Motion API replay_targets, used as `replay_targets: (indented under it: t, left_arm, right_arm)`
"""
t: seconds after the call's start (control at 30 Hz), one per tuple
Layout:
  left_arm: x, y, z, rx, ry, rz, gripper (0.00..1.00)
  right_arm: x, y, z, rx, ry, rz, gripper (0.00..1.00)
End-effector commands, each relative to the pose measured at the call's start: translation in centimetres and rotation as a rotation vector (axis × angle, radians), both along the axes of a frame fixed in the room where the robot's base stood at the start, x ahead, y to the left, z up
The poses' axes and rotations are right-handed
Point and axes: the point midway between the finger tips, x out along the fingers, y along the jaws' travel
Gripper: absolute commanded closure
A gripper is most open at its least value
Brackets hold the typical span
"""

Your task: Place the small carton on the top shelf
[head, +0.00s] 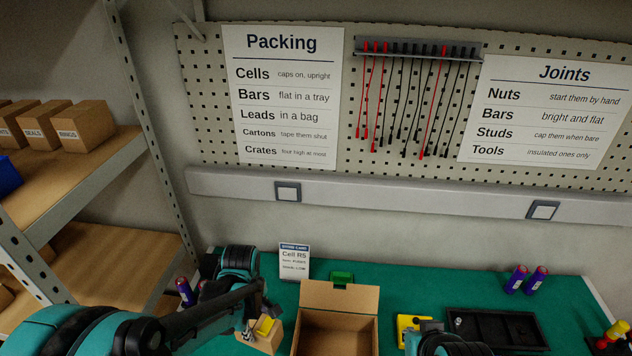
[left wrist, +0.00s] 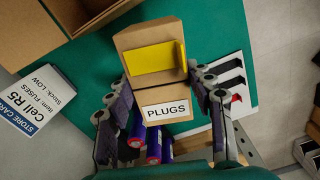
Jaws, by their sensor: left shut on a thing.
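My left gripper (head: 256,318) is low in the head view, shut on a small brown carton (head: 262,341). In the left wrist view the carton (left wrist: 150,40) sits between the two fingers, with a white PLUGS label and a yellow bracket-like piece (left wrist: 155,64) on it. The carton is over or near the green table; I cannot tell whether it touches. The shelving unit stands at left. Its upper visible shelf (head: 110,172) holds several brown cartons (head: 84,125), and its front right part is bare. Whether another shelf lies above is out of view. My right gripper is not visible.
An open brown box (head: 335,322) stands right of the held carton. A store card (head: 294,261) is behind it. Purple cells (head: 185,291) stand near my left arm, beside the shelf upright (head: 150,130). A black tray (head: 495,328) lies right. A lower shelf (head: 110,262) is mostly clear.

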Motion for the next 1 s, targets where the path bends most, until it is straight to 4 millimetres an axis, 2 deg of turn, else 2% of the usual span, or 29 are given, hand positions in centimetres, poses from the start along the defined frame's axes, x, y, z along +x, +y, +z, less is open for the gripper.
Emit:
replay_targets:
  t: [0.3,0.5,0.7,1.0]
  left_arm:
    - [1.8,0.4,-2.0,0.000,0.000,-0.721,0.84]
    - [2.6,0.5,-2.9,0.000,0.000,-1.066,0.84]
    - [2.9,0.6,-3.3,0.000,0.000,-1.218,0.84]
    - [2.9,0.6,-3.3,0.000,0.000,-1.235,0.84]
  right_arm:
    - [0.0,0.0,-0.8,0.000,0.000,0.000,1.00]
    - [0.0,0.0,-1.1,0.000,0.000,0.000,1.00]
    - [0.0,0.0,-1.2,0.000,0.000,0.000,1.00]
    - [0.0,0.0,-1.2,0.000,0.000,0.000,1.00]
